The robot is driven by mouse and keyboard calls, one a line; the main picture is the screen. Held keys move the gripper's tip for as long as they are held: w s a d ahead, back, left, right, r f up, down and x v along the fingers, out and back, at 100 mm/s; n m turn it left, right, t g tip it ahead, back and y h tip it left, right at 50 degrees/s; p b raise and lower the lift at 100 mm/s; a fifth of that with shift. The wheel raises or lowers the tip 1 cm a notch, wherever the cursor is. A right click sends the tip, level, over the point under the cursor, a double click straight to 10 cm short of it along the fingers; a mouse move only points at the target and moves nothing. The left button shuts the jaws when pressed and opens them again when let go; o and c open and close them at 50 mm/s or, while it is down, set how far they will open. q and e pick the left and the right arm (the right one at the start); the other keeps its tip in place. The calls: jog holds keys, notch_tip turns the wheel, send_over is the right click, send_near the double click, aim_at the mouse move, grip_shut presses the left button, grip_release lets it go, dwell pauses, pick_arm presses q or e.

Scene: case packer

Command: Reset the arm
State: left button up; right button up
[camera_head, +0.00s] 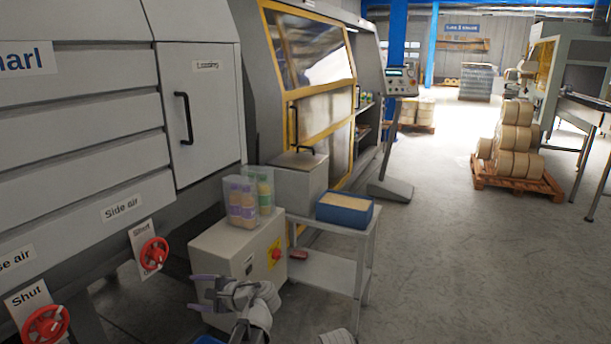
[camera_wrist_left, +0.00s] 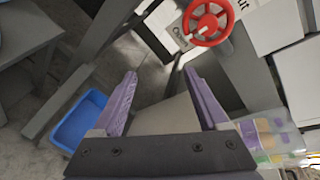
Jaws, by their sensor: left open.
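My left gripper (camera_head: 196,293) is low in the head view, its purple fingers in front of the pale control box (camera_head: 232,262). Its fingers stand apart in the left wrist view (camera_wrist_left: 160,76), and nothing is between them. My left arm (camera_head: 258,308) is bent near the bottom edge of the head view. My right gripper does not show.
Red valve wheels (camera_head: 154,253) are on the machine at left. Clear containers with bottles (camera_head: 242,203) stand on the control box. A blue box (camera_head: 344,209) rests on a small table. A blue bin (camera_wrist_left: 78,122) is low in the wrist view.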

pick_arm(q)
jog(key=s+d+f+n+g+h+p, duration=0.1)
jog(key=s+d+f+n+g+h, duration=0.1)
jog(key=s+d, duration=0.5)
jog(key=s+d+f+n+g+h+p, duration=0.1)
jog(key=s+d+f+n+h+p, duration=0.1)
jog(key=s+d+h, duration=0.4)
jog(key=s+d+f+n+g+h+p, duration=0.2)
jog(key=s+d, duration=0.5)
jog(key=d, duration=0.5)
notch_tip(320, 180, down, 3)
jog(key=shift+s+r+n+g+h, duration=0.15)
jog(key=shift+s+n+g+h, duration=0.15)
jog(key=shift+n+h, duration=0.65)
jog(key=shift+d, duration=0.1)
